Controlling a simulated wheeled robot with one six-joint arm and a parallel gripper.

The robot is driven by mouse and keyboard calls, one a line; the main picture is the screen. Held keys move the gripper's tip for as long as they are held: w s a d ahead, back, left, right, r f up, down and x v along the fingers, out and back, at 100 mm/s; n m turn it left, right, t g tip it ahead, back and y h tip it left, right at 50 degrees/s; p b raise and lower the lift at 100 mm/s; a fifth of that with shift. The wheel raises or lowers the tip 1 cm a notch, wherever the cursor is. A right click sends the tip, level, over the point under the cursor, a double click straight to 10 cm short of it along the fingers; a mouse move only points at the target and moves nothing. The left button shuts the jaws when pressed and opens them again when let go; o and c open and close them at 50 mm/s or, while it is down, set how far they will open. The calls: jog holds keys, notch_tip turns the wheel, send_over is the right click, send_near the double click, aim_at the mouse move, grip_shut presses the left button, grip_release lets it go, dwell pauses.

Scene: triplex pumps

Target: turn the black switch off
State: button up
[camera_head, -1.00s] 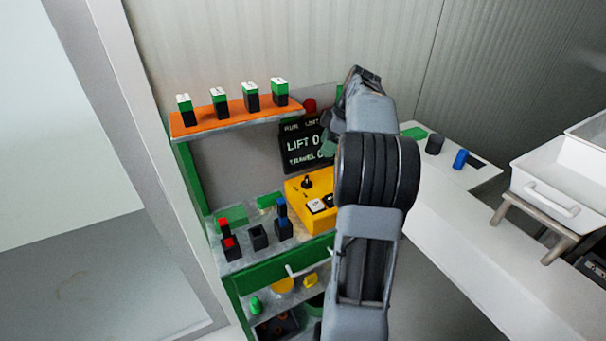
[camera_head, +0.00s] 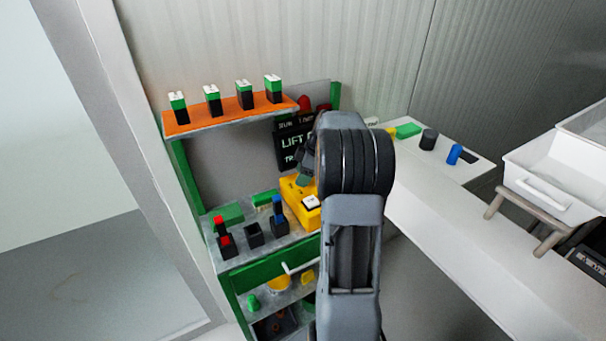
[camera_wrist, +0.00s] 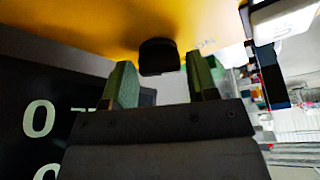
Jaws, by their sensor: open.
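The black switch (camera_wrist: 158,56) sits on the face of the yellow control box (camera_wrist: 100,22) in the wrist view. Faint lettering that looks like "ON" is beside it on the right. My gripper (camera_wrist: 160,78) is open, with one green fingertip on each side of the switch and a gap to both. I cannot tell how deep the fingers reach around it. In the head view my gripper (camera_head: 303,180) is over the yellow box (camera_head: 295,210), and my arm and gripper hide the switch.
A white button (camera_head: 311,202) is on the box. A black display (camera_head: 288,150) stands close behind my gripper. An orange shelf (camera_head: 225,118) with several green-black blocks is at upper left. Red and blue parts stand in black holders on the bench. A white counter (camera_head: 450,215) is at right.

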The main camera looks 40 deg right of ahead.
jog(key=c, duration=0.6)
jog(key=shift+c, duration=0.2)
jog(key=shift+m+b, duration=0.3)
jog(key=shift+b, duration=0.05)
jog(key=shift+f+m+t+h+b, duration=0.15)
jog(key=shift+m+t+h+b, duration=0.2)
jog(key=shift+m+b, duration=0.6)
jog(key=m+b, duration=0.1)
jog(key=m, duration=0.1)
jog(key=shift+a+m+t+h, duration=0.1)
jog(key=shift+m+t+h, duration=0.25)
jog(key=m+h+b, duration=0.1)
jog(key=m, duration=0.2)
jog(key=shift+m, duration=0.3)
jog(key=shift+r+m+h, duration=0.2)
jog(key=shift+m+h, duration=0.6)
jog(key=shift+m, duration=0.9)
